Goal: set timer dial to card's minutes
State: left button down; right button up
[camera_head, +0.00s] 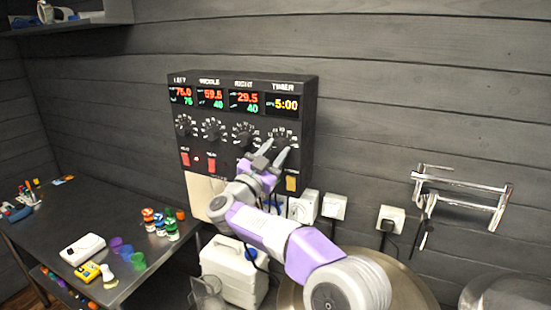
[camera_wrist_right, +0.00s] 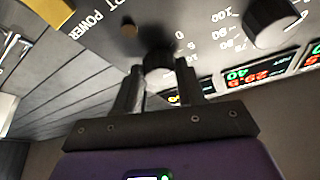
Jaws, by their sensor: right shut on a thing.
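The black control panel (camera_head: 220,170) hangs on the wall in the head view. Its timer display (camera_head: 286,105) at the upper right reads 5:00. The timer dial (camera_wrist_right: 158,60) is a black knob, seen upside down in the wrist view; in the head view the fingers partly cover it. My right gripper (camera_head: 275,151) is at this dial, with its fingers (camera_wrist_right: 157,78) on either side of the knob and shut on it. My left gripper is not in view. I cannot make out a card with minutes.
Other dials (camera_head: 212,130) sit left of the timer dial, with red switches (camera_head: 185,159) and a yellow switch (camera_head: 291,184) below. Wall sockets (camera_head: 334,207) and a white canister (camera_head: 235,272) are under the panel. A dark table (camera_head: 60,220) with small jars stands at left.

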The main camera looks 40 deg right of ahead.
jog(key=shift+m+g+b, duration=0.3)
jog(key=shift+m+g, duration=0.3)
jog(key=shift+m, duration=0.6)
jog(key=o, duration=1)
jog(key=shift+o, duration=0.2)
jog(key=b+v, duration=0.1)
jog(key=v, duration=0.6)
jog(key=shift+a+b, duration=0.25)
jog(key=shift+b, duration=0.1)
